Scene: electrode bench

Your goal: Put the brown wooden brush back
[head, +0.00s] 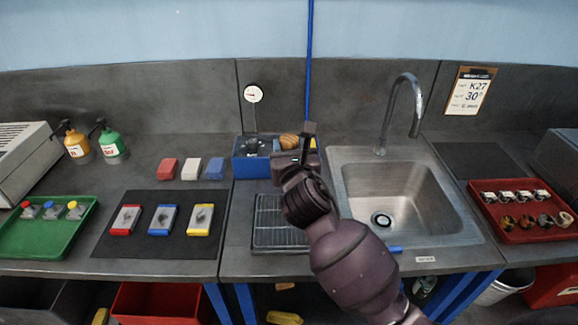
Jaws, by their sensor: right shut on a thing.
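The brown wooden brush (289,141) shows at the right part of the blue box (252,168), which stands at the back of the bench left of the sink. My right gripper (308,142) is over the right end of this box, shut on the brush. The gripper and wrist hide part of the brush and the box, so I cannot tell whether the brush rests on the box floor. A dark brush (252,144) sits in the left part of the box. My left gripper is not in view.
A metal sink (440,205) with a tall tap (408,95) is right of my arm. A black ribbed rack (276,228) lies in front of the box. Red, white and blue blocks (190,169) stand to its left. A dial gauge (253,94) rises behind it.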

